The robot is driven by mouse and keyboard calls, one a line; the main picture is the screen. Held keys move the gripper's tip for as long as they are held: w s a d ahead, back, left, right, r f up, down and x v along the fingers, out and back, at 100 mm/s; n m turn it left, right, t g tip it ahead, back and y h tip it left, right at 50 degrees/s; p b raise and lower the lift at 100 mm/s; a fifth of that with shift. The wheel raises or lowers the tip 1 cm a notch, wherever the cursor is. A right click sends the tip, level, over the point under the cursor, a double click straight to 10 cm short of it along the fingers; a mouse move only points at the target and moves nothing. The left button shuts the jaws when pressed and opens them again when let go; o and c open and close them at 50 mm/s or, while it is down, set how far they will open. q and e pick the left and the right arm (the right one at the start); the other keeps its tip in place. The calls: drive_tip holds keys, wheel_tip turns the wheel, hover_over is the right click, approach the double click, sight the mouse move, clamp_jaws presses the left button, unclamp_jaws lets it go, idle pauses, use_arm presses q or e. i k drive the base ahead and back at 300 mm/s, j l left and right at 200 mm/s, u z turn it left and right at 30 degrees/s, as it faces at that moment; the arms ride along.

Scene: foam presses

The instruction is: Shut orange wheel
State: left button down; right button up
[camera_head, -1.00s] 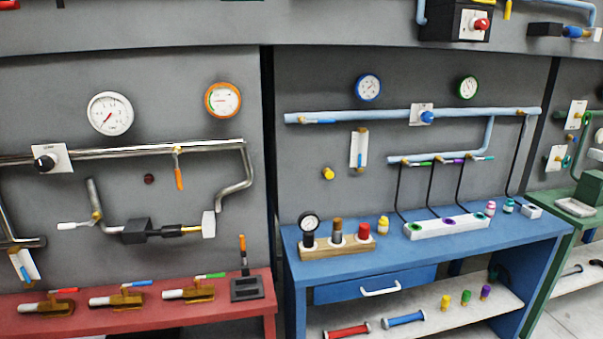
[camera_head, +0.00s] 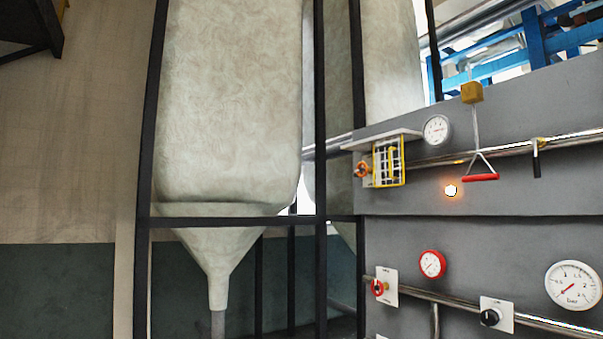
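A small orange wheel (camera_head: 362,169) sits on a white plate at the left end of the upper grey panel, just left of a yellow wire cage (camera_head: 389,162). A red wheel (camera_head: 378,287) is on another white plate on the lower panel, beside a red-rimmed gauge (camera_head: 432,264). I cannot tell from the picture whether the orange wheel is open or shut. Neither of my grippers is in view.
A large pale hopper (camera_head: 230,100) in a black frame (camera_head: 147,180) stands left of the panel. A red handle (camera_head: 481,177) hangs below a yellow block, near a glowing lamp (camera_head: 451,190). A black knob (camera_head: 490,317) and white gauges are at the right.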

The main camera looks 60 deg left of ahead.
sight(362, 168)
drive_tip(key=u, duration=1.5)
